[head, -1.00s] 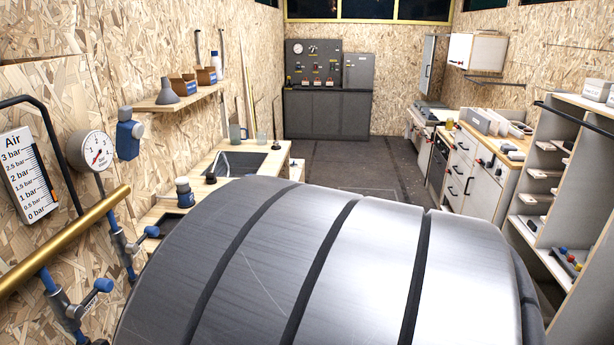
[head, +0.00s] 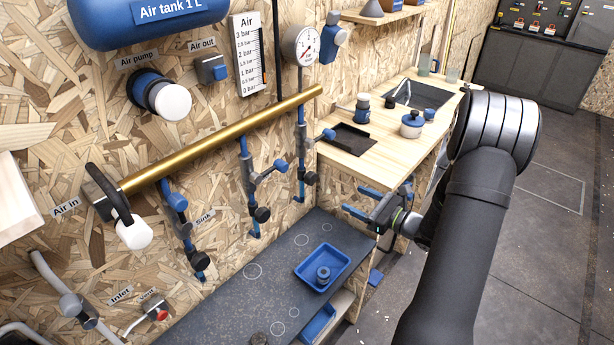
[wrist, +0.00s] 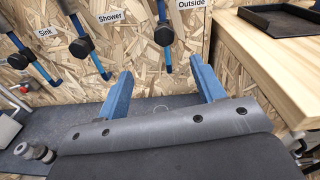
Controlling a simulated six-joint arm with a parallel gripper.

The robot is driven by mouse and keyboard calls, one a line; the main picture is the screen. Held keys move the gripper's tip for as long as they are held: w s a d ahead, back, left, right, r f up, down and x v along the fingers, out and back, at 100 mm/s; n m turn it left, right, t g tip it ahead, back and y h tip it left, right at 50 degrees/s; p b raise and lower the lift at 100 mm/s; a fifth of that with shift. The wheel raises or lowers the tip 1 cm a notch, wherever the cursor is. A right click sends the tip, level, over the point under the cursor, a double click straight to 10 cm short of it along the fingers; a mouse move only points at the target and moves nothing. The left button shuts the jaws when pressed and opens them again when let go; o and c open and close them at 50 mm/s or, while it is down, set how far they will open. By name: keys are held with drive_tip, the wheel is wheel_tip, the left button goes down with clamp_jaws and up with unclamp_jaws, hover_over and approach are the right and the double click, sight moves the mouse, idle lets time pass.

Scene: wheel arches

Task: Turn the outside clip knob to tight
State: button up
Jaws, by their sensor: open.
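The outside clip knob (wrist: 163,36) is a round black knob on the blue outside hose, beside the "Outside" label (wrist: 191,3) in the wrist view. In the head view this knob (head: 311,178) sits low on the hose below the gauge. My gripper (head: 353,199) is open and empty, its blue fingers pointing at the wall, to the right of the knob. In the wrist view my gripper (wrist: 161,64) has its fingers spread wide, with the knob beyond the tips and between them sideways. A gap remains between fingers and knob. The knob's setting cannot be told.
The shower knob (wrist: 80,47) and sink knob (wrist: 17,61) hang to the left. A wooden counter (wrist: 262,60) with a black tray (wrist: 283,18) stands close on the right. Below is a dark bench top (head: 225,285) with a blue tray (head: 322,268).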

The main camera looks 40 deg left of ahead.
sight(314, 180)
drive_tip(key=a+f+m, duration=0.1)
drive_tip(key=a+f, duration=0.1)
drive_tip(key=a, duration=1.7)
drive_tip(key=shift+a+t, duration=0.3)
drive_tip(key=shift+w, duration=0.1)
drive_tip(key=shift+m, duration=0.3)
drive_tip(key=c, duration=1)
